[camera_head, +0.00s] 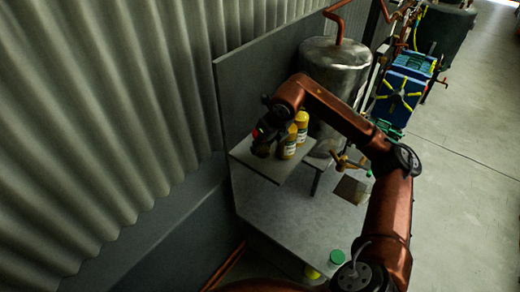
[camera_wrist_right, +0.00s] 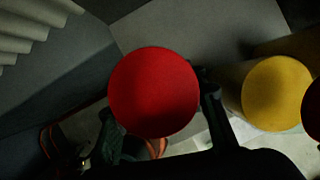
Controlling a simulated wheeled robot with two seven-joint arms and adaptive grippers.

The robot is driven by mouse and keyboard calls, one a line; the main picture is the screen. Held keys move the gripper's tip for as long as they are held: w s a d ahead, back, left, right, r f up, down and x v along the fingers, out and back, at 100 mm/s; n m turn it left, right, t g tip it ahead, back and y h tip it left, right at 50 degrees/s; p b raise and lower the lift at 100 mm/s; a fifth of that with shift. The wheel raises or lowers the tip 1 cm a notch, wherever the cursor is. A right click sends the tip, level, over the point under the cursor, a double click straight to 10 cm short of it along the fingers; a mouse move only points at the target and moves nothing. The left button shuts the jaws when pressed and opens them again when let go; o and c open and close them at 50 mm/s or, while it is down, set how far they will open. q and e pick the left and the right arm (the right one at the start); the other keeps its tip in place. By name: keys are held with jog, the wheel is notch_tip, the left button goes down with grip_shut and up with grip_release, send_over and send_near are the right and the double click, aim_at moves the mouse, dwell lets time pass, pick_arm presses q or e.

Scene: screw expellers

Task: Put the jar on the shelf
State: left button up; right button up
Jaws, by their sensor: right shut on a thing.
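My right gripper (camera_head: 262,140) reaches over the left end of the grey shelf (camera_head: 262,171). It is shut on a jar with a round red lid (camera_wrist_right: 153,92), seen from above between the fingers in the wrist view. In the head view the jar is mostly hidden by the dark gripper. Whether its base touches the shelf I cannot tell. Two yellow-lidded jars stand on the shelf just right of the gripper, a nearer one (camera_head: 289,143) and a farther one (camera_head: 301,119). My left gripper is not in view.
A round red thing (camera_wrist_right: 314,108) is cut off at the wrist view's right edge. A metal tank (camera_head: 335,65) stands behind the shelf. Below is a grey surface (camera_head: 285,215), with a green-lidded container (camera_head: 337,257) and a yellow thing (camera_head: 312,272) near the front. A corrugated wall (camera_head: 100,110) is at left.

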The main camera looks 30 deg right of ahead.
aim_at(259, 153)
jog(key=shift+w+f, duration=0.2)
jog(key=shift+w+a+f, duration=0.1)
jog(key=shift+w+f, duration=0.05)
jog(key=shift+f, duration=0.05)
jog(key=f, duration=0.1)
jog(key=f+p, duration=0.1)
jog(key=f, duration=0.1)
jog(key=shift+w+a+p, duration=0.15)
jog(key=shift+w+p, duration=0.1)
jog(key=shift+p, duration=0.15)
jog(key=shift+f, duration=0.4)
jog(key=o, duration=1.3)
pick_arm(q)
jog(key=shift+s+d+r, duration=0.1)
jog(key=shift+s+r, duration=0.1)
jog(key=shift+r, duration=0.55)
pick_arm(e)
jog(key=shift+o, duration=0.2)
